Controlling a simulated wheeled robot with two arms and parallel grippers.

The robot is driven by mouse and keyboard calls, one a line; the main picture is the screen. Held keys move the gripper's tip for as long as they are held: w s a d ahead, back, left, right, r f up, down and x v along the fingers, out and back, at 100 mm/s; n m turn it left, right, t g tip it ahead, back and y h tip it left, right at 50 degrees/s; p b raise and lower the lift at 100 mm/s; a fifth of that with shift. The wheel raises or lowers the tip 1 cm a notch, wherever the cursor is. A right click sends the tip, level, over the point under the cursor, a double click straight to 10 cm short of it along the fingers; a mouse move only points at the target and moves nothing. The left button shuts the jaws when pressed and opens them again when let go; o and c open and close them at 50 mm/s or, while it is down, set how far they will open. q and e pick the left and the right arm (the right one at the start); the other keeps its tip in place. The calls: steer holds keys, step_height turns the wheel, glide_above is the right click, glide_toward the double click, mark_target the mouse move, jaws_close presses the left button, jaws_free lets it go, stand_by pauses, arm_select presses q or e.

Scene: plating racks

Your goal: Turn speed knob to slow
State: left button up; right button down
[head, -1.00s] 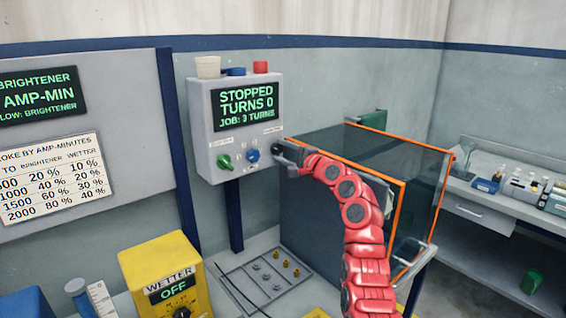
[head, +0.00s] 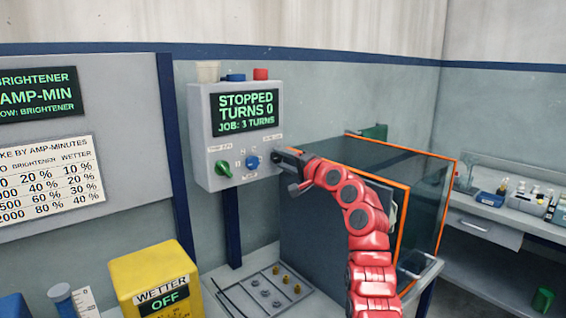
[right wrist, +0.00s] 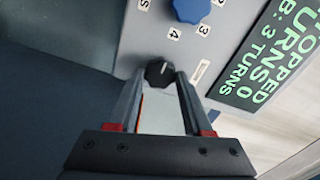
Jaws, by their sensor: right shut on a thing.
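A black knob (right wrist: 159,73) with a pale pointer line sits on the grey control box (head: 202,110). My right gripper (right wrist: 158,80) is shut on this knob, one finger on each side. In the head view my right gripper (head: 279,156) reaches the box's lower right edge and hides the knob. The small labels near it are too small to read. The box's screen (head: 245,112) reads STOPPED, TURNS 0, JOB: 3 TURNS. My left gripper is not in view.
A blue knob (head: 252,162) with numbers around it and a green knob (head: 222,168) sit left of my gripper. A yellow WETTER box (head: 140,270) is at lower left.

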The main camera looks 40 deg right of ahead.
steer(key=shift+f, duration=0.1)
steer(key=shift+c, duration=1.6)
jaws_free()
steer(key=s+d+b, duration=0.1)
steer(key=s, duration=1.6)
steer(key=shift+s+d+b, duration=0.15)
steer(key=shift+b, duration=0.2)
